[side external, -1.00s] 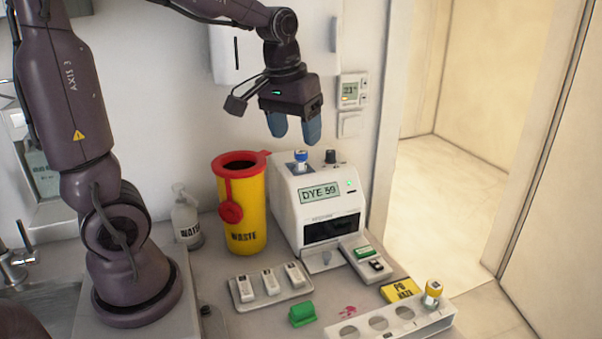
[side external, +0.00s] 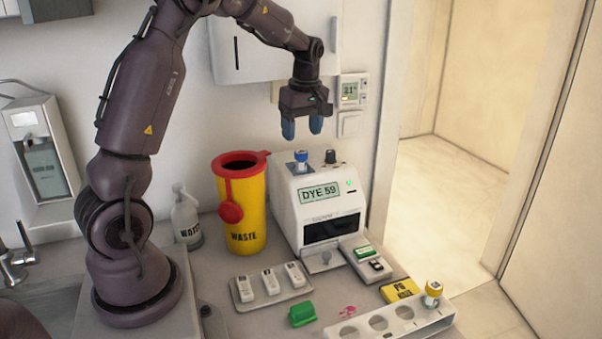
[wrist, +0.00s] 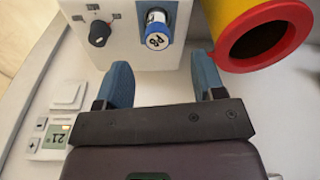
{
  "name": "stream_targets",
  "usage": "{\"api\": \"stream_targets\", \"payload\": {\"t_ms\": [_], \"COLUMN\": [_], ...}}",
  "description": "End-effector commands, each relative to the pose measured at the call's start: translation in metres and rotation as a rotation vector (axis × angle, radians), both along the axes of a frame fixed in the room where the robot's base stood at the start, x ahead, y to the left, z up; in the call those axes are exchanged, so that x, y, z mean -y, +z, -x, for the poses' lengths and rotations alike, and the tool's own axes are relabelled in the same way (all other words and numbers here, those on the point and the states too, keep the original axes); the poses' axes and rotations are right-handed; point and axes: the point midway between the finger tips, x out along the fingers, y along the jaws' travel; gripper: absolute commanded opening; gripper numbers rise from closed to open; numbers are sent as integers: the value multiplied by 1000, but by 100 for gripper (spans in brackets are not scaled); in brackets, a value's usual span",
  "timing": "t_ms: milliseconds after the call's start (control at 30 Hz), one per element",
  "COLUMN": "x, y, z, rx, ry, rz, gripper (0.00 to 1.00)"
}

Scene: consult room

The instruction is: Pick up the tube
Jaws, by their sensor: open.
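A tube with a blue cap and a white marked label (side external: 301,158) stands upright in the top of the white analyser (side external: 283,203). It also shows in the wrist view (wrist: 157,27), ahead of the fingers and sideways between them. A second tube with a yellow cap (side external: 433,290) stands in the right end of the white rack (side external: 440,324). My gripper (side external: 302,127) is open and empty, its blue fingers pointing down above the blue-capped tube. In the wrist view my gripper (wrist: 160,68) shows its fingers apart with nothing between them. The blue-capped tube's lower part is hidden in the analyser.
A yellow waste bin with a red rim (side external: 240,215) stands left of the analyser. A black knob (side external: 330,157) sits beside the blue-capped tube. A tray of white cassettes (side external: 300,291) and a green block (side external: 302,314) lie in front. The wall with a thermostat (side external: 353,90) is close behind.

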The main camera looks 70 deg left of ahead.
Motion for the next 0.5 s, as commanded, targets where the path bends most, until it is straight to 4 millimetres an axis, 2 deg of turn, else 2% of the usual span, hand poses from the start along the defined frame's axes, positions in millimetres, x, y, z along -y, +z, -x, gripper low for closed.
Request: {"api": "stream_targets", "payload": {"t_ms": [100,267,500], "x": [-2,-3,-8], "y": [-17,-26,-60], "z": [0,0,-1], "rx": [-1,0,-2], "ry": [-1,-1,-1], "rz": [1,1,1], "gripper": [63,63,63]}}
